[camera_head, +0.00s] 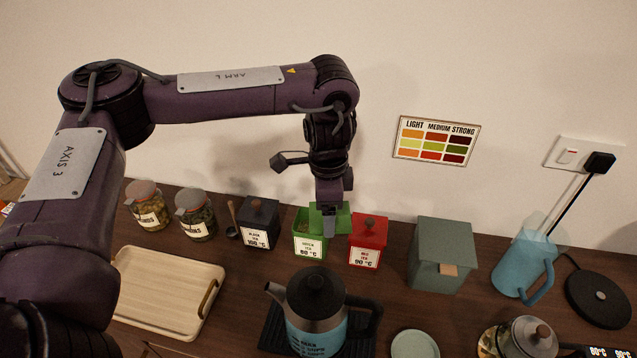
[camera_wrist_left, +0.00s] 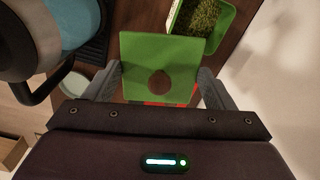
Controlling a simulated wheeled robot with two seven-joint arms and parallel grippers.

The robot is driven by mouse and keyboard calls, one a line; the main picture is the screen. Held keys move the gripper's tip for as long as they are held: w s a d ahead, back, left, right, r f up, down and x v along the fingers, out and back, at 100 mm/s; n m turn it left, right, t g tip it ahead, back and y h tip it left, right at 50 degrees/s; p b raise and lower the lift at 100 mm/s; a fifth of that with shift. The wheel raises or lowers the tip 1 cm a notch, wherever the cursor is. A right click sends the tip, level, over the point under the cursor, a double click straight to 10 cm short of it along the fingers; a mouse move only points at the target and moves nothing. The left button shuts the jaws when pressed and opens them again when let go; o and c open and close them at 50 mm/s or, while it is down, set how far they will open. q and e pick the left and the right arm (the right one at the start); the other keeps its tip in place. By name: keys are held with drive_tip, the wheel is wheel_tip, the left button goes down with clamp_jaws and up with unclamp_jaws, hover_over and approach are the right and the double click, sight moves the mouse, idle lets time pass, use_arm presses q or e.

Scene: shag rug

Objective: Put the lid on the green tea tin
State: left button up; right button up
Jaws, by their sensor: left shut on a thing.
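The green tea tin (camera_head: 308,243) stands upright on the counter between the black and red tins. Its top is open, and the left wrist view shows green leaves inside the tin (camera_wrist_left: 226,37). My left gripper (camera_head: 329,226) is shut on the square green lid (camera_head: 343,217). In the left wrist view my fingers (camera_wrist_left: 160,82) hold the lid (camera_wrist_left: 145,55) by two opposite edges, with its round brown knob between them. The lid is above the counter, beside the tin's open top and apart from it, toward the red tin. My right gripper is not in view.
The red tin (camera_head: 368,244) stands close on the right, the black tin (camera_head: 260,226) on the left. A kettle (camera_head: 316,318) stands in front. A grey-green box (camera_head: 442,256) and blue pitcher (camera_head: 522,264) are further right; a wooden tray (camera_head: 165,288) lies left.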

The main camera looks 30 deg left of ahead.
use_arm(q)
drive_tip(key=m, duration=0.2)
drive_tip(key=w+a+m+p, duration=0.1)
drive_tip(key=m, duration=0.1)
drive_tip(key=a+m, duration=0.1)
drive_tip(key=m, duration=0.2)
drive_tip(key=shift+w+a, duration=0.15)
drive_tip(key=shift+w, duration=0.2)
drive_tip(key=m, duration=0.1)
drive_tip(key=m+p, duration=0.1)
drive_tip(key=m, duration=0.1)
drive_tip(key=w+a+m, duration=0.1)
drive_tip(key=shift+w+a+f+m+p, duration=0.2)
drive_tip(key=shift+a+m+p, duration=0.2)
drive_tip(key=shift+m, duration=1.2)
drive_tip(key=shift+w+a+f+m+p, duration=0.1)
drive_tip(key=shift+w+a+m+p, duration=0.25)
drive_tip(key=shift+m, duration=1.25)
drive_tip(key=shift+w+a+f+m+p, duration=0.1)
drive_tip(key=shift+a+m+p, duration=0.3)
drive_tip(key=shift+m, duration=1.2)
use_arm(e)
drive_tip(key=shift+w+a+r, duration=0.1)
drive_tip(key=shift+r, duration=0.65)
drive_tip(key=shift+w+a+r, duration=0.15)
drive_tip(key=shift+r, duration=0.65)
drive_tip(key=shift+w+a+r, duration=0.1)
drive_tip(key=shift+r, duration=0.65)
